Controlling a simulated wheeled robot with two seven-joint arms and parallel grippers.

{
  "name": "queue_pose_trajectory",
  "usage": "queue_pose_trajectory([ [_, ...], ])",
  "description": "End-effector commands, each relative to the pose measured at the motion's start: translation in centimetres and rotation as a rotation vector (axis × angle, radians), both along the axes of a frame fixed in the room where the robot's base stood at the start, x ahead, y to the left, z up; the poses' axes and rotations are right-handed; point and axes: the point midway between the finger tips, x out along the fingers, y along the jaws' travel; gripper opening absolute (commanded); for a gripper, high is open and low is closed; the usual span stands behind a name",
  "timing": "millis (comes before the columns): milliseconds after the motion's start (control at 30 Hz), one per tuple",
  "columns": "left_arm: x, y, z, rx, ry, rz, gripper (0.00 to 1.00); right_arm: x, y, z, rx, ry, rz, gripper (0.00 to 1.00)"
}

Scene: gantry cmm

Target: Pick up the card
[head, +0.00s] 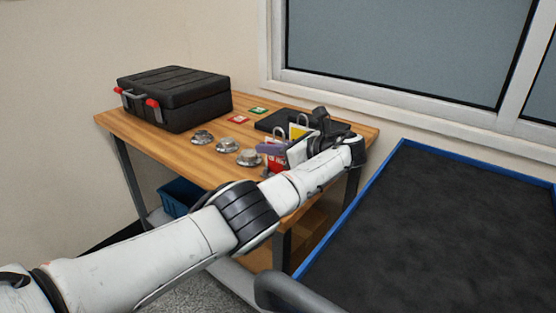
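Two small flat cards lie on the wooden table: a red-edged card (239,119) and a green card (258,110), both right of the black case. Which one the task means cannot be told. My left arm reaches across the table's front right corner. My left gripper (320,119), dark, is at the far end of this arm, over the right part of the table and apart from both cards. Its fingers are too small and dark to tell if they are open or shut. My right gripper is not in view.
A black case (174,95) with red latches stands at the table's (183,154) left. Several round metal pieces (227,145) sit mid-table. A red-and-white item (274,160) and padlocks crowd near my arm, before a black tray (274,122). A blue-edged dark surface (440,235) lies right.

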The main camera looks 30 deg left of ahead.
Motion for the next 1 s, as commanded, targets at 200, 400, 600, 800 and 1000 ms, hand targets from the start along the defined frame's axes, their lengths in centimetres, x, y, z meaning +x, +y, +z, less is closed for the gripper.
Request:
queue_pose_trajectory([
  [200,0.0,0.0,0.0,0.000,0.000,0.000,0.00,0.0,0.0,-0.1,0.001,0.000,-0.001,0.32],
  [400,0.0,0.0,0.5,0.000,-0.001,0.000,0.00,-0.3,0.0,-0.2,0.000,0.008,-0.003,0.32],
  [600,0.0,0.0,4.0,0.001,-0.005,0.001,0.00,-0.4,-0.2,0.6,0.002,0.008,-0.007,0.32],
  [800,0.0,0.0,7.8,0.000,-0.003,0.001,0.00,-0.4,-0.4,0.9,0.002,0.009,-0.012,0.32],
  [1000,0.0,0.0,9.7,0.000,-0.001,0.001,0.00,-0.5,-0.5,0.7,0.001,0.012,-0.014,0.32],
])
